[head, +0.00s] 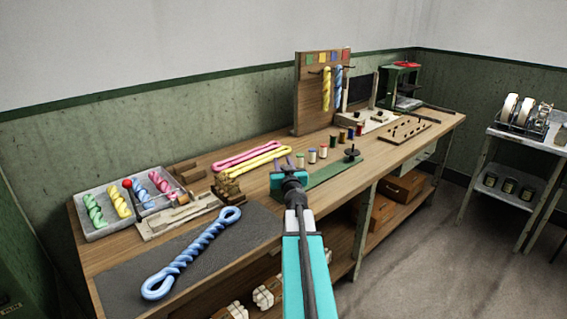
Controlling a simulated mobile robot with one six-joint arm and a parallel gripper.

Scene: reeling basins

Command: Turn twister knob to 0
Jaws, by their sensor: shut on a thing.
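The twister appears to be the long green base (326,173) on the bench, with a black post and knob-like top (352,153) at its far right end. I cannot read the knob's setting or see a 0 mark. A blue twisted skein (190,252) lies on the dark mat (125,265), left of my arm.
A small brass-coloured device (229,189) stands close left of my gripper. Pink (245,157) and yellow (257,161) skeins lie behind it. A grey tray (92,233) of twisted skeins is at left. Several spools (323,151) stand behind the base. The floor at right is clear.

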